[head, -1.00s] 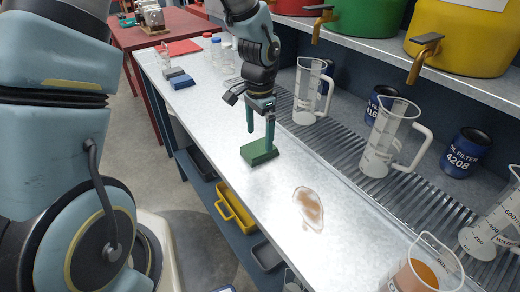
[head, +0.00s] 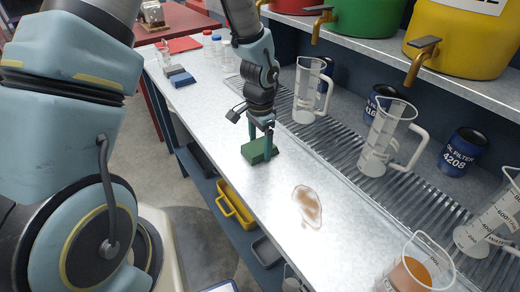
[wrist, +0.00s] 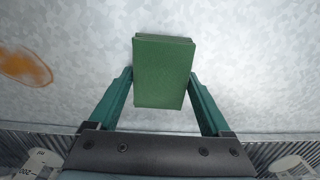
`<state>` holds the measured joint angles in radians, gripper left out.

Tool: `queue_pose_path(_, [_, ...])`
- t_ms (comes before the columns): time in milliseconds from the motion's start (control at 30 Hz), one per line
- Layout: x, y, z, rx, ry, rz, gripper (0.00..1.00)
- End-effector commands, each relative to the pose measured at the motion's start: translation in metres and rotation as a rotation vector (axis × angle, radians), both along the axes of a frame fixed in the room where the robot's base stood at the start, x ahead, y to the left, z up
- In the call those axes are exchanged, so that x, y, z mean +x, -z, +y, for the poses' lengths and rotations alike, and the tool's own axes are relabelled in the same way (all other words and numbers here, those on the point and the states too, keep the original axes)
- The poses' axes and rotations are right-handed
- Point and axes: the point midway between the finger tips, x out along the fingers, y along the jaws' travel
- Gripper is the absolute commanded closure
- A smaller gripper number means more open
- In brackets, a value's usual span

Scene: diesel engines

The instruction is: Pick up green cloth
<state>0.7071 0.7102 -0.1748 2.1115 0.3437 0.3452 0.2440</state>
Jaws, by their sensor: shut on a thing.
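The green cloth (head: 259,151) is a folded, block-like pad on the grey metal counter. It also shows in the wrist view (wrist: 163,72), between the two fingers. My gripper (head: 261,143) is down at the cloth, pointing down, with a finger on each side of it. In the wrist view my gripper (wrist: 161,90) is shut on the cloth, its fingertips against the cloth's left and right sides. The cloth appears to rest on the counter still; I see no clear gap under it.
A brown liquid spill (head: 307,206) lies on the counter (head: 225,118) in front of the cloth. Clear measuring jugs (head: 388,140) stand on the ribbed drain strip to the right. Blue and grey folded cloths (head: 182,79) lie farther back. A jug with amber liquid (head: 415,268) stands at the near right.

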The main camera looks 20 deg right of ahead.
Motion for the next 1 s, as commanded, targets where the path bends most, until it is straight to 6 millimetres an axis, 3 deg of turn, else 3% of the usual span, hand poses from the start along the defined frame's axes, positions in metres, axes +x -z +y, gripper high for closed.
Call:
queue_pose_path(33, [0.0, 0.0, 0.0, 0.0, 0.0, 0.0, 0.44])
queue_pose_path(300, [0.0, 0.0, 0.0, 0.0, 0.0, 0.0, 0.74])
queue_pose_path(667, [0.0, -0.005, 0.0, -0.001, 0.0, -0.001, 0.74])
queue_pose_path(867, [0.001, -0.028, 0.0, -0.004, -0.001, -0.003, 0.74])
queue_pose_path(1000, [0.001, -0.055, 0.0, -0.003, -0.002, -0.004, 0.74])
